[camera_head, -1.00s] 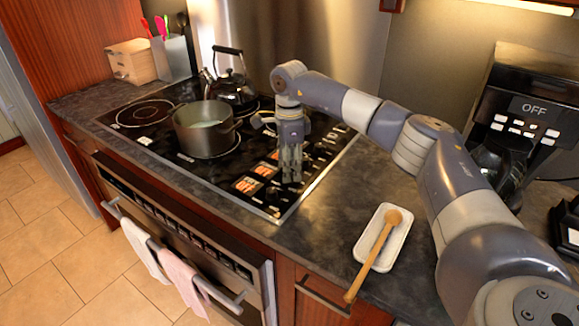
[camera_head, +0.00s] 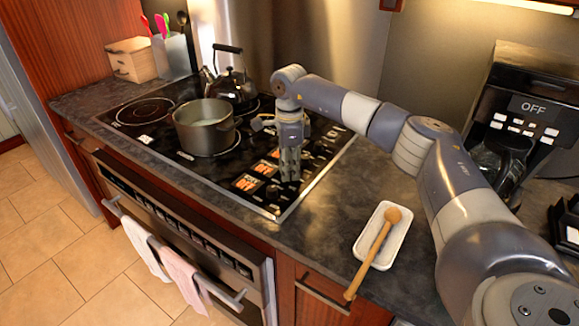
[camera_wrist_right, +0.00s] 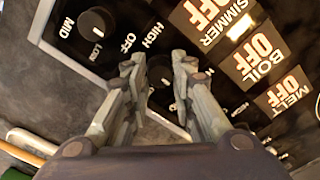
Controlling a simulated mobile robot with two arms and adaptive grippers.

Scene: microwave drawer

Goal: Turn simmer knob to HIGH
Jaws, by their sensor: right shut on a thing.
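My right gripper (camera_head: 290,178) points down at the right part of the cooktop's control panel. In the right wrist view the gripper (camera_wrist_right: 159,72) is shut on a dark round knob (camera_wrist_right: 160,74), which its fingers partly hide. The knob lines up with the display reading SIMMER OFF (camera_wrist_right: 212,16), so it looks like the simmer knob. Its pointer is not clear. My left gripper is not in view.
Displays reading BOIL OFF (camera_wrist_right: 262,53) and MELT OFF (camera_wrist_right: 290,92) sit beside the simmer one. A pot (camera_head: 205,128) and a kettle (camera_head: 232,85) stand on the cooktop. A wooden spoon (camera_head: 375,250) lies on a white rest (camera_head: 396,245) at the right.

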